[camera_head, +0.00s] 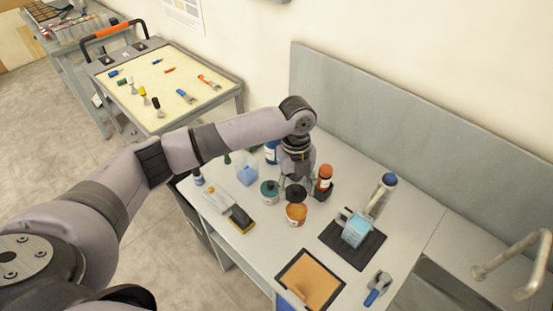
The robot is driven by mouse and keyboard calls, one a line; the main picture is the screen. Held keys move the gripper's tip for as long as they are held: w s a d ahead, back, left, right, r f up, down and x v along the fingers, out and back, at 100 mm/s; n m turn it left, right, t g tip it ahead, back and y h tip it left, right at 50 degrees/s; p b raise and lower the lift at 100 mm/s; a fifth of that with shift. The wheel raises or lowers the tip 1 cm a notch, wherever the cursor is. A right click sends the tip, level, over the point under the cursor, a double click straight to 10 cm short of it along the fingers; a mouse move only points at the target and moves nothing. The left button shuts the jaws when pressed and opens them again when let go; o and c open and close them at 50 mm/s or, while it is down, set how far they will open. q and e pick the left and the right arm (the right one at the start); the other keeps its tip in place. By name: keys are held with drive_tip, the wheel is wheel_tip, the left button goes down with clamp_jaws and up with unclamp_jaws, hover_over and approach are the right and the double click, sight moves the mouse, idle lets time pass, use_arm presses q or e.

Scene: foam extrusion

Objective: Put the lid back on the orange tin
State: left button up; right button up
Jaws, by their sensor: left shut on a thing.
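The orange tin (296,214) stands open on the light grey bench, with its orange inside showing. A dark round lid (295,193) shows just behind or above the tin's far rim. My left gripper (297,183) points down from the raised arm and is shut on the lid. From this angle I cannot tell how high the lid is above the bench, and the fingertips are partly hard to make out. My right gripper is not in view.
A green-lidded tin (269,192) stands close on the left. A red-orange bottle (324,178) stands close on the right. A blue device sits on a black mat (369,250) farther right. A brown-topped tray (312,279) lies in front. A tool trolley (172,66) stands behind left.

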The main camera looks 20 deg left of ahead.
sight(297, 212)
use_arm(q)
drive_tip(key=shift+s+d+f, duration=0.1)
drive_tip(key=shift+d, duration=0.15)
drive_tip(key=shift+s+d+f+b, duration=0.15)
drive_tip(key=shift+d+f+b, duration=0.1)
drive_tip(key=shift+f+b, duration=0.3)
drive_tip(key=shift+s+d+f+b, duration=0.2)
drive_tip(key=shift+f+b, duration=0.15)
drive_tip(key=shift+b, duration=0.35)
drive_tip(key=f+b, duration=0.2)
drive_tip(key=f, duration=0.1)
drive_tip(key=shift+w+a, duration=0.2)
drive_tip(key=shift+f+b, duration=0.3)
drive_tip(key=shift+b, duration=0.1)
drive_tip(key=shift+f, duration=0.35)
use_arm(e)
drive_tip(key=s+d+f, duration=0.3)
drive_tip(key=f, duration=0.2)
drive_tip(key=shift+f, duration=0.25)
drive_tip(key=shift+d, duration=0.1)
use_arm(q)
drive_tip(key=shift+p, duration=0.3)
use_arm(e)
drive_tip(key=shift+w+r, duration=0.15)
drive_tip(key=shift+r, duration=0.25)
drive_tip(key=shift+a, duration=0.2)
